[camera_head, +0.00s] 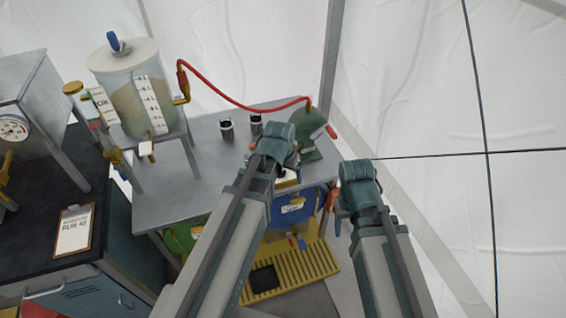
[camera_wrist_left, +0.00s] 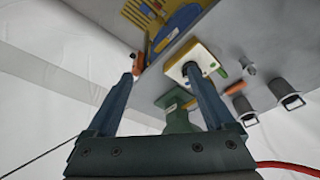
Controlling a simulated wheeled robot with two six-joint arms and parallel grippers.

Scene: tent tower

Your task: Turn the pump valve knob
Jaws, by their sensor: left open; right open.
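The green pump body (camera_head: 307,132) stands at the right end of the grey table, with a red hose on it. In the left wrist view the green body (camera_wrist_left: 178,120) lies beyond my fingers. A white and yellow block (camera_wrist_left: 187,67) is near the right finger and partly hidden by it; it also shows in the head view (camera_head: 287,180). I cannot tell which part is the valve knob. My left gripper (camera_wrist_left: 158,74) is open, with nothing visibly held. My right gripper (camera_head: 343,197) is open, right of the table; its fingertips are hard to see.
A clear tank (camera_head: 127,95) stands on a stand on the table (camera_head: 195,180). Two dark cups (camera_head: 227,128) sit near the pump. A blue disc (camera_head: 292,212) and a yellow grate (camera_head: 315,266) lie below the table top. Tent wall fills the right.

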